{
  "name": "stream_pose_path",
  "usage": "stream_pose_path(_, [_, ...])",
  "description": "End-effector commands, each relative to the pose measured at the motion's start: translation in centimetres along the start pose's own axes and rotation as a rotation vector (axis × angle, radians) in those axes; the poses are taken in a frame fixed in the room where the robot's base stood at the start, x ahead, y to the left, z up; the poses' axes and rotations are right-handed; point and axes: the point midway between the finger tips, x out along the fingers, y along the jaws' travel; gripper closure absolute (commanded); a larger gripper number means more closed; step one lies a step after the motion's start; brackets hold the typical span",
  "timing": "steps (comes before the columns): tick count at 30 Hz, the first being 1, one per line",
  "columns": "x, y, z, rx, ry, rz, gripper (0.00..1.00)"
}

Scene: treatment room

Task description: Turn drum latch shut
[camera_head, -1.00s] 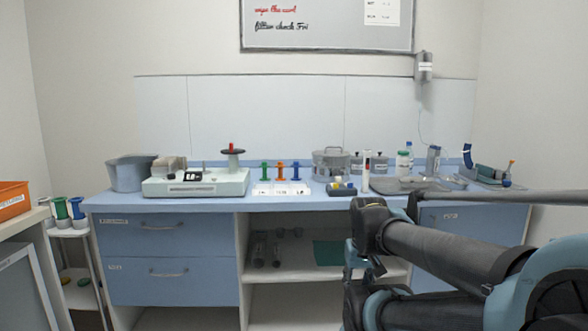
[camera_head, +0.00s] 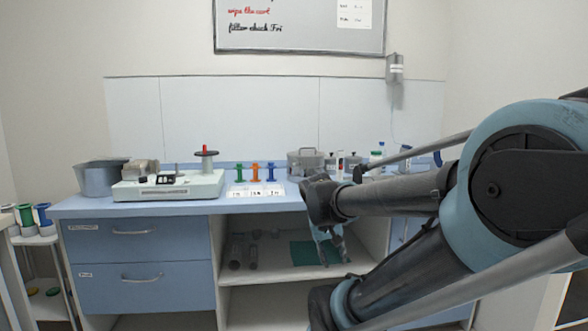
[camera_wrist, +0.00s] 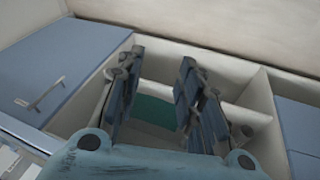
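A grey metal drum (camera_head: 303,158) with a lid and a top handle stands on the blue counter. My arm partly covers its lower right, and its latch is too small to make out. My gripper (camera_head: 332,252) hangs in front of the counter, below the counter top and well apart from the drum. In the wrist view my gripper (camera_wrist: 160,85) has its fingers spread with nothing between them. That view faces the open shelf, and the drum is not in it.
A pale machine (camera_head: 168,187) and a grey tub (camera_head: 98,178) stand at the counter's left. Green, orange and blue spools (camera_head: 255,172) stand beside the drum. Drawers (camera_head: 138,240) and an open shelf with a green cloth (camera_head: 312,253) lie below. Small bottles stand right of the drum.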

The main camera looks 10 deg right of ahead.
Motion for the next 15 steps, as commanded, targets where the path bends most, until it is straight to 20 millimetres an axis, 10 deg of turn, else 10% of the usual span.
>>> stream_pose_path(15, [-3.8, 0.1, -18.1, 0.18, 0.339, 0.343, 0.66])
